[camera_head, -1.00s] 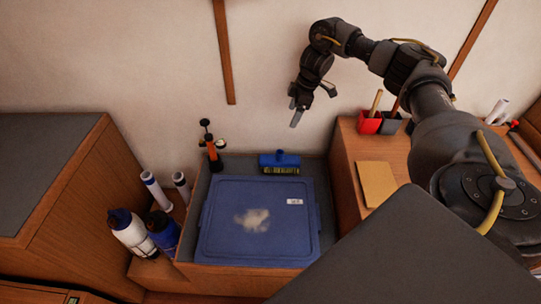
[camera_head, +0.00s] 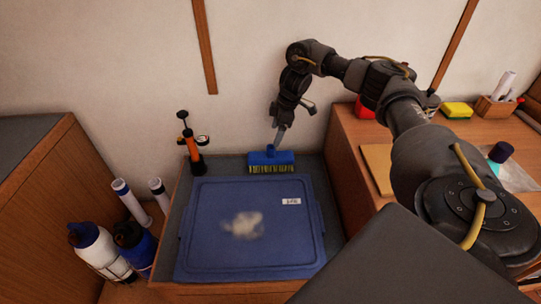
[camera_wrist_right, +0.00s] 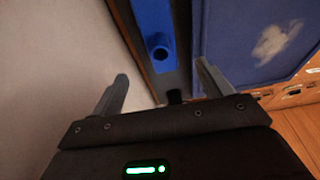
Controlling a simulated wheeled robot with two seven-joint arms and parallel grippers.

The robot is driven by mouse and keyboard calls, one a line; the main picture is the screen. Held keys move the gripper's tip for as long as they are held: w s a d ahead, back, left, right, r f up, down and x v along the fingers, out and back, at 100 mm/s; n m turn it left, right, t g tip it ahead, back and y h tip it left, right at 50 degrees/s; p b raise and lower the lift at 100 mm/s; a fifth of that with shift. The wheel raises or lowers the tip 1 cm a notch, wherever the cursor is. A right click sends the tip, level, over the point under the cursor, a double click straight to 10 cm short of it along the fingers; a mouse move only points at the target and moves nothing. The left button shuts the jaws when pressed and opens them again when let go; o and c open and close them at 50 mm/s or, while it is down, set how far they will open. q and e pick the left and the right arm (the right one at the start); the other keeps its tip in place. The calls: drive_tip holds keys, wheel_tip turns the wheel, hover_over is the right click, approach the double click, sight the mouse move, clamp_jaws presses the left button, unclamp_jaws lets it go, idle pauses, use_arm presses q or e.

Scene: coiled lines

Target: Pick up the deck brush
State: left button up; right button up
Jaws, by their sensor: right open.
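The deck brush (camera_head: 271,161) is a blue block head with yellow bristles. It stands at the back edge of the tray, behind the blue lid, and no long handle shows on it. In the right wrist view the blue brush head (camera_wrist_right: 155,25) with its round socket lies beyond the fingertips, between their lines. My right gripper (camera_head: 280,133) is over the brush in the head view, with its fingers pointing down. In the wrist view the right gripper (camera_wrist_right: 165,82) is open with nothing between its fingers. My left gripper is not in view.
The blue bin lid (camera_head: 250,215) fills most of the tray. An orange and black pump (camera_head: 191,145) stands left of the brush. Bottles (camera_head: 98,250) and rolled tubes (camera_head: 131,202) are at the left. A wooden counter (camera_head: 345,150) rises at the right, and the wall is close behind.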

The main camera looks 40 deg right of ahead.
sight(269, 151)
drive_tip(key=x, duration=0.5)
drive_tip(key=shift+s, duration=0.1)
drive_tip(key=x, duration=0.4)
drive_tip(key=shift+f, duration=0.2)
drive_tip(key=shift+a+f, duration=0.1)
drive_tip(key=shift+f, duration=0.3)
drive_tip(key=c, duration=1.2)
drive_tip(key=shift+c, duration=0.2)
drive_tip(key=shift+r, duration=0.1)
